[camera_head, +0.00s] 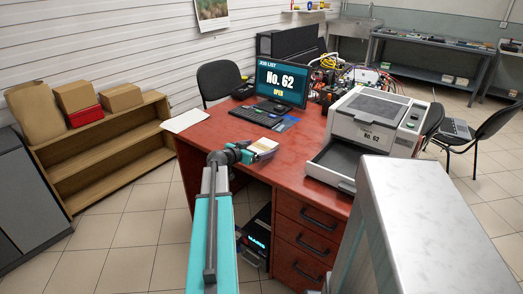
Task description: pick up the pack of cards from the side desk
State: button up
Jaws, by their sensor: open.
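My arm reaches forward from the bottom of the view to the front edge of the red-brown desk (205,142). My gripper (250,153) is open at the desk's near left part and shows very small. A small pale block with white and tan faces (264,145) shows right at the gripper's end. I cannot tell whether this block is the pack of cards, nor whether the gripper touches it. No other thing on the desk is clearly a pack of cards.
A monitor (281,82), keyboard (256,117) and white sheet (186,120) are on the desk. A grey machine (376,118) marked "No. 62" stands at its right. A pale cabinet (425,215) fills the near right. A wooden shelf (105,150) stands left. The floor between shelf and desk is clear.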

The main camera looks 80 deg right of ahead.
jog(key=c, duration=1.3)
jog(key=shift+r, duration=0.2)
jog(key=shift+c, duration=0.2)
jog(key=shift+r, duration=1.2)
jog(key=s+a, duration=0.2)
jog(key=a, duration=0.1)
jog(key=s+a+r+b, duration=0.1)
jog(key=s+a, duration=0.1)
jog(key=a, duration=0.2)
jog(key=s+a+r+b, duration=0.1)
jog(key=s+a, duration=0.2)
jog(key=a, duration=0.1)
jog(key=shift+a, duration=0.1)
jog(key=shift+s+f+b, duration=0.15)
jog(key=shift+b, duration=0.75)
jog(key=shift+b, duration=0.7)
jog(key=s+b, duration=0.1)
jog(key=b, duration=0.6)
jog(key=shift+a+b, duration=0.3)
jog(key=shift+b, duration=0.05)
jog(key=a+b, duration=0.1)
jog(key=b, duration=0.5)
jog(key=shift+s+a, duration=0.1)
jog(key=shift+s, duration=0.05)
